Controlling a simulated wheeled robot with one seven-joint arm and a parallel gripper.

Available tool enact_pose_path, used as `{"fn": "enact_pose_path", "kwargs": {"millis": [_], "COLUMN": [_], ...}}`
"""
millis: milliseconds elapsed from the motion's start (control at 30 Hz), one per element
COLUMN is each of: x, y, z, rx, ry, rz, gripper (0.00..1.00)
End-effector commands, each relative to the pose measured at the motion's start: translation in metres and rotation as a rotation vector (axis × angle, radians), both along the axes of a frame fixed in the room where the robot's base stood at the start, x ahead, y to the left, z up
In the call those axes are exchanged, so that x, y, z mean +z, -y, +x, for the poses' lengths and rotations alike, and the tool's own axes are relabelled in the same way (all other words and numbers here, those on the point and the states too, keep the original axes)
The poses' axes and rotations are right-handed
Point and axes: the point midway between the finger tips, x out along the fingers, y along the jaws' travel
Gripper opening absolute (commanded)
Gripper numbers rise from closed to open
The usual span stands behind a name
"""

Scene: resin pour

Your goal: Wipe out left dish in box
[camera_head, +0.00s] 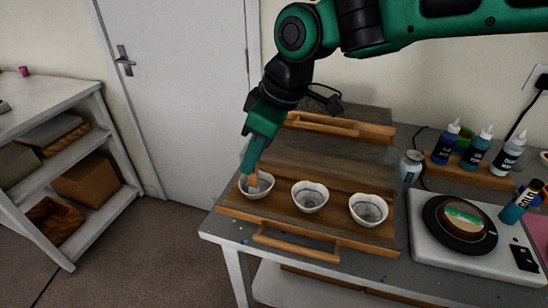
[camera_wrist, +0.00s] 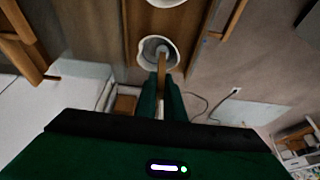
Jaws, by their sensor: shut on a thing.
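A wooden tray-like box (camera_head: 233,212) with bar handles lies on the table and holds three white dishes in a row. The left dish (camera_head: 266,193) has my tool's tip inside its rim; it also shows in the wrist view (camera_wrist: 146,50). The middle dish (camera_head: 310,205) and right dish (camera_head: 368,218) look greyish inside. My gripper (camera_head: 253,158) is shut on a wooden-handled tool (camera_head: 248,179), which points down into the left dish. In the wrist view the tool (camera_wrist: 162,68) sits between my green fingers. Whether its tip touches the dish bottom is unclear.
Right of the box stand a can (camera_head: 410,166), a scale (camera_head: 425,245) with a round dark piece on it, and a wooden rack (camera_head: 470,172) of bottles. A shelf unit (camera_head: 75,165) stands left, beyond a floor gap. A white door (camera_head: 180,90) is behind.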

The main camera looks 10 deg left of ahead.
Motion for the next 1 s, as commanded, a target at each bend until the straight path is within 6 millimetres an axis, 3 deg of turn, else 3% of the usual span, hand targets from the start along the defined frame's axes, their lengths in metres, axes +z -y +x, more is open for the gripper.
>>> {"fn": "enact_pose_path", "kwargs": {"millis": [467,1000], "x": [0.0,0.0], "y": [0.006,-0.006], "z": [0.01,0.009], "rx": [-0.001,0.0], "ry": [-0.001,0.0], "rz": [-0.001,-0.001], "gripper": [0.0,0.0]}}
